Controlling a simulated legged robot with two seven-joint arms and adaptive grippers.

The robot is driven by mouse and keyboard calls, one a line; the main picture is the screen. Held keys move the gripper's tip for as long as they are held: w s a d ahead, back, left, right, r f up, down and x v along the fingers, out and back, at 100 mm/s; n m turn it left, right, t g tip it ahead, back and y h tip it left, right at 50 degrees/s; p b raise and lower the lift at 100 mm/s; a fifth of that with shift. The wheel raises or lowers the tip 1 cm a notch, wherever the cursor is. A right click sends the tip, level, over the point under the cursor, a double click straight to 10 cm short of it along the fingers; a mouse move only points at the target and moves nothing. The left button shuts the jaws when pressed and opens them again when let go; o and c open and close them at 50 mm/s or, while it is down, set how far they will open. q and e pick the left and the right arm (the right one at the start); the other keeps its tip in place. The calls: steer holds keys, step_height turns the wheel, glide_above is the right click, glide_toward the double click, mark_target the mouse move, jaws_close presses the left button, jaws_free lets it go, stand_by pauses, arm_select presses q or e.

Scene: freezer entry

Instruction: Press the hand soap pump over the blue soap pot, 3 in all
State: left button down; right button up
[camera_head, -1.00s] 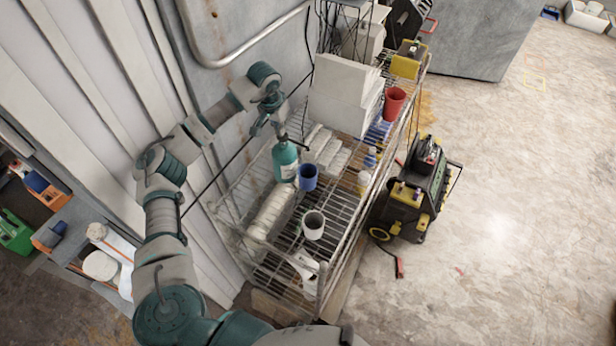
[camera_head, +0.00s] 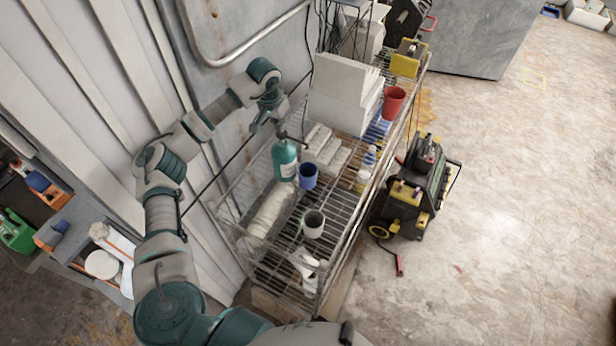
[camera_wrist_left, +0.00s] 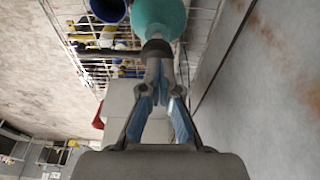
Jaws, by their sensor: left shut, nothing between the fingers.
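The teal hand soap bottle (camera_head: 285,162) stands upright on the wire shelf. The blue soap pot (camera_head: 308,177) stands close beside it on the right. My left gripper (camera_head: 281,128) is shut and empty, just above the bottle's pump top. In the left wrist view the closed fingertips (camera_wrist_left: 158,48) are at the dark pump head (camera_wrist_left: 154,47), with the bottle (camera_wrist_left: 160,15) beyond. I cannot tell whether they touch it. The blue pot (camera_wrist_left: 108,10) shows at the top edge there. My right gripper is not in view.
The wire shelf (camera_head: 333,238) also bears a white cup (camera_head: 313,224), a red cup (camera_head: 393,103), white boxes (camera_head: 342,95) and wrapped packs. A wall with a metal pipe is close behind my left arm. A black and yellow machine (camera_head: 417,190) stands on the floor at right.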

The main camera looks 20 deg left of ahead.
arm_select(q)
steer(key=shift+f, duration=0.4)
steer(key=shift+f+b, duration=0.25)
steer(key=shift+b, duration=0.1)
steer(key=shift+d+f, duration=0.15)
steer(key=shift+f, duration=0.35)
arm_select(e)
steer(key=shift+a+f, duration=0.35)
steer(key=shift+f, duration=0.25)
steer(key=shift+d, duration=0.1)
arm_select(q)
steer(key=shift+r+p, duration=0.45)
steer(key=shift+r, duration=0.35)
steer(key=shift+r+p, duration=0.35)
steer(key=shift+r, duration=0.2)
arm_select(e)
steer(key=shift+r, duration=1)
arm_select(q)
steer(key=shift+r, duration=0.1)
